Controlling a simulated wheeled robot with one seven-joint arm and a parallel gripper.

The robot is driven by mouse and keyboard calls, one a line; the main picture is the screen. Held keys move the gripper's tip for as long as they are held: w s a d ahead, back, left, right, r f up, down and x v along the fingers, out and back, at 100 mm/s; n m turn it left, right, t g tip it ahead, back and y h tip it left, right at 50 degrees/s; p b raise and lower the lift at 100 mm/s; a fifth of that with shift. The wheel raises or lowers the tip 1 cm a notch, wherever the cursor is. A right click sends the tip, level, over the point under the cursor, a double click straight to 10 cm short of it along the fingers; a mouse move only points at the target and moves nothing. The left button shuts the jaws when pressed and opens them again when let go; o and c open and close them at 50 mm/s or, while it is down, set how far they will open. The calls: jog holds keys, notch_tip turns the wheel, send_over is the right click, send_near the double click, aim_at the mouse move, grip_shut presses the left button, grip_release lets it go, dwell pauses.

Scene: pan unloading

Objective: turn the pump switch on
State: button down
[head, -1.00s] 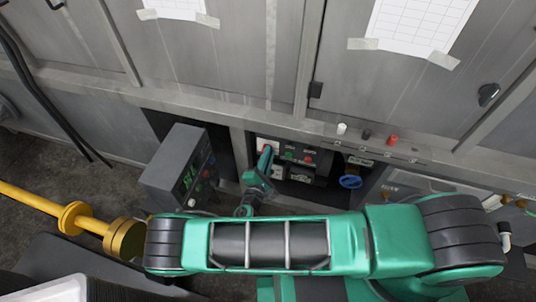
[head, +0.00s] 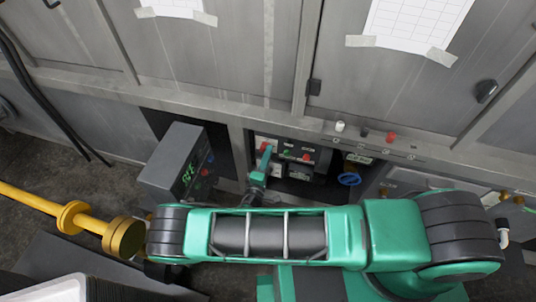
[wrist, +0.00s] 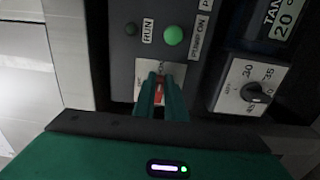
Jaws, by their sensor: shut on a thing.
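The pump switch is a small red lever (wrist: 159,93) on a white plate (wrist: 178,72) in the dark control panel. In the wrist view my gripper (wrist: 161,100) has its two green fingers shut on the red lever, which shows between them. The fingers hide much of the lever and plate, so I cannot tell its exact position. A green lamp (wrist: 173,36) beside the label PUMP ON looks bright; a darker lamp (wrist: 130,28) by the label RUN looks dull. In the head view my gripper (head: 266,158) reaches the panel's left part.
A dial (wrist: 255,92) on a white plate sits right of the switch. In the head view a grey box with a green display (head: 172,165) stands left of my gripper, and a blue ring handle (head: 349,179) is to the right. A metal frame edge borders the recess.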

jog(key=shift+s+d+f, duration=0.1)
jog(key=shift+d+f, duration=0.05)
jog(key=shift+f, duration=0.1)
jog(key=c, duration=2)
grip_release()
jog(key=shift+c, duration=0.2)
jog(key=shift+o, duration=1.2)
jog(key=shift+r, duration=0.1)
jog(key=v, duration=1)
jog(key=shift+s, duration=0.3)
jog(key=shift+s, duration=0.1)
